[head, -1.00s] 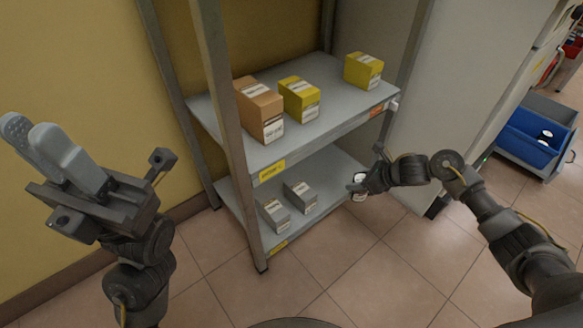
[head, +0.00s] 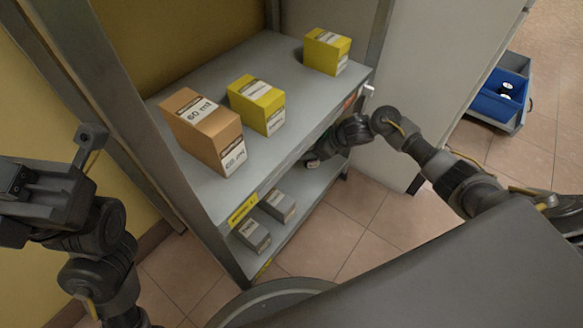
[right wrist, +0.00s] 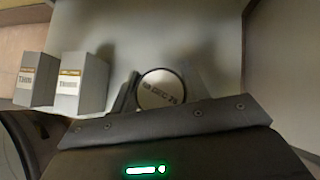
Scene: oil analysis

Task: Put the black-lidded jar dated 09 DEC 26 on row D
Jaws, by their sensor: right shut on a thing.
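My right gripper (head: 318,157) reaches into the shelf unit's lower level, under the upper board's right end. In the right wrist view, my right gripper (right wrist: 163,92) is shut on a jar (right wrist: 160,90), seen from above. Its round top has a dark rim and a pale face with print that seems to read "DEC 26"; the day is hard to read. In the head view the jar is mostly hidden by the gripper. My left gripper (head: 40,195) is at the left edge, its fingers cut off. No row letter is readable on the shelves.
The upper board (head: 285,70) holds an orange "60 ml" box (head: 205,130) and two yellow boxes (head: 257,103) (head: 326,51). Two grey boxes (head: 250,233) (head: 278,205) stand on the lower board (head: 305,205), left of the jar. A blue bin (head: 498,98) stands at right.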

